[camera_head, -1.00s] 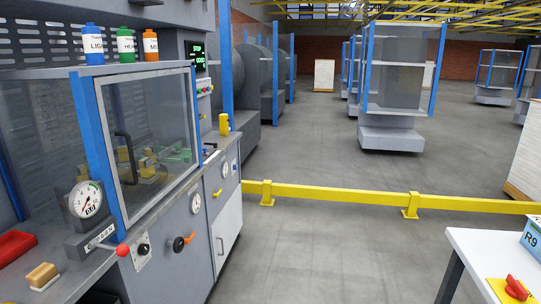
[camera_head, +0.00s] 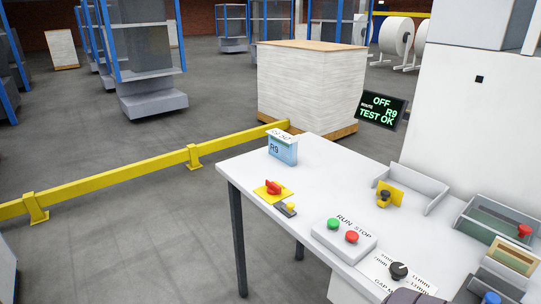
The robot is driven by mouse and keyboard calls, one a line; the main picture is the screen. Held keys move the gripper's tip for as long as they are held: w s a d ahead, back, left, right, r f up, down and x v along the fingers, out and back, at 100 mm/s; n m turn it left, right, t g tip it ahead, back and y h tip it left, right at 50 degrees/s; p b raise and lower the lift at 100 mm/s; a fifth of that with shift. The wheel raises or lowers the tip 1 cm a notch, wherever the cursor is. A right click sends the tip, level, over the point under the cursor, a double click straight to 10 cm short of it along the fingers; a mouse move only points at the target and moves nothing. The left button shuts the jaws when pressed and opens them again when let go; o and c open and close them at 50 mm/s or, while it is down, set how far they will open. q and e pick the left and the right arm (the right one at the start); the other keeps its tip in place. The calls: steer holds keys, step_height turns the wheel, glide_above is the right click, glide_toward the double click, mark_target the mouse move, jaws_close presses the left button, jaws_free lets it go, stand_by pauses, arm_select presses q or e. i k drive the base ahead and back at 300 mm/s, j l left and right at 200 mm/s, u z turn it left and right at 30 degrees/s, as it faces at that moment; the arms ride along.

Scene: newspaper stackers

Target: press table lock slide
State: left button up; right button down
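A white table (camera_head: 322,172) stands at the right. Near its left front edge is a red rotary handle (camera_head: 273,187) on a yellow plate (camera_head: 264,196). Beside it lies a small dark slide piece with a yellow knob (camera_head: 290,206). Farther right, a yellow bracket with a dark knob (camera_head: 384,195) stands by a low grey rail. No label shows which of these is the table lock slide. Neither gripper can be made out. A dark rounded shape is cut off at the bottom edge, and I cannot tell what it is.
The table also bears a RUN/STOP box (camera_head: 343,239), a gap dial (camera_head: 398,271), a blue R9 block (camera_head: 283,151) and grey trays (camera_head: 497,222). A display (camera_head: 381,109) reads OFF, R9, TEST OK. A yellow floor rail (camera_head: 120,182) runs left of the table; open floor lies in front.

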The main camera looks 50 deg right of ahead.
mark_target(289, 208)
steer(key=k+z, duration=0.2)
steer(key=z, duration=0.8)
